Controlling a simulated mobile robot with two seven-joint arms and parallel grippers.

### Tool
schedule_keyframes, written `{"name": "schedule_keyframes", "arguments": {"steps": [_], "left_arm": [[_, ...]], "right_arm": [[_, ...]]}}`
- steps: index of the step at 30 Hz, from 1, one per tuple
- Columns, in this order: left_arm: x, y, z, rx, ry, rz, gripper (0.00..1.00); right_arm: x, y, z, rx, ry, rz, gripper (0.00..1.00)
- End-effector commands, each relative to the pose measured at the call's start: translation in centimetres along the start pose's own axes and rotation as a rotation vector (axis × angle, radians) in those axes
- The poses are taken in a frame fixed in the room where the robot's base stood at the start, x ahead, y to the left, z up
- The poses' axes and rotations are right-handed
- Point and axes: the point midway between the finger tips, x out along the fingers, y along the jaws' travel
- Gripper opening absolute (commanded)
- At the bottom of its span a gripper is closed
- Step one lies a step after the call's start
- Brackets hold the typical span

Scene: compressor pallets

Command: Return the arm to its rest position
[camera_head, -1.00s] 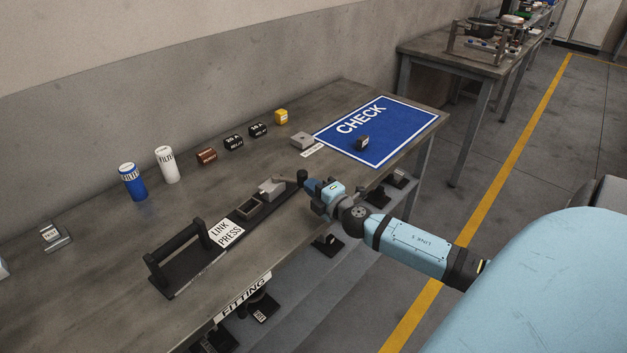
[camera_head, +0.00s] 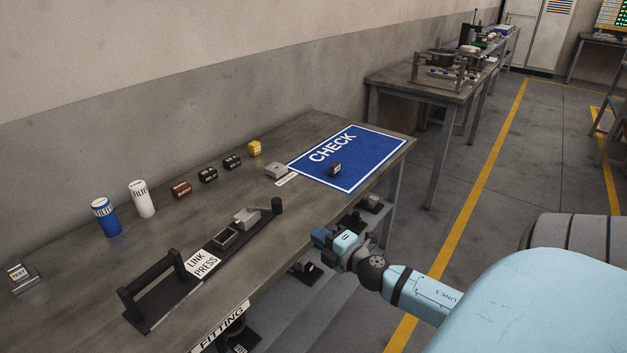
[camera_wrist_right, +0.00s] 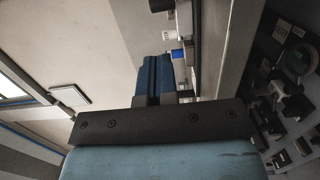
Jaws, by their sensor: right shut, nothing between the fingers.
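My right gripper (camera_head: 322,237) hangs in the air just off the front edge of the workbench (camera_head: 150,250), with the arm coming in from the right. Its fingers (camera_wrist_right: 157,78) show in the right wrist view, shut with nothing between them. My left gripper is not in view.
A blue CHECK mat (camera_head: 372,150) with a small dark block (camera_head: 335,170) lies at the bench's right end. Blue (camera_head: 106,217) and white (camera_head: 142,199) filters and several small blocks line the back. A shelf with dark parts sits below.

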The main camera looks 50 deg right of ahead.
Motion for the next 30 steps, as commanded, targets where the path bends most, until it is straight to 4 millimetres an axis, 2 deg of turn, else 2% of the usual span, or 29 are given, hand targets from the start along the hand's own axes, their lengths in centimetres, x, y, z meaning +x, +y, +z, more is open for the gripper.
{"name": "schedule_keyframes", "arguments": {"steps": [15,19,20,23,27,30], "left_arm": [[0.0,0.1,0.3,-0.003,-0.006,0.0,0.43],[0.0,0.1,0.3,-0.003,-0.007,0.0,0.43],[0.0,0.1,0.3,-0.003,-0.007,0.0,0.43],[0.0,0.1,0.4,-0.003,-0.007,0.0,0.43],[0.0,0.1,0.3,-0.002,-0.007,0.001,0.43],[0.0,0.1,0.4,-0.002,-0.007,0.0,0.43]], "right_arm": [[0.0,0.0,0.0,0.001,0.0,0.0,0.0],[-0.7,-1.3,-1.2,0.08,-0.007,-0.024,0.0],[-1.1,-2.0,-1.9,0.126,-0.013,-0.039,0.0],[-3.1,-5.4,-5.5,0.361,-0.045,-0.121,0.0],[-7.2,-10.5,-12.9,0.773,-0.111,-0.297,0.0],[-9.9,-12.7,-18.0,1.016,-0.151,-0.421,0.0]]}}
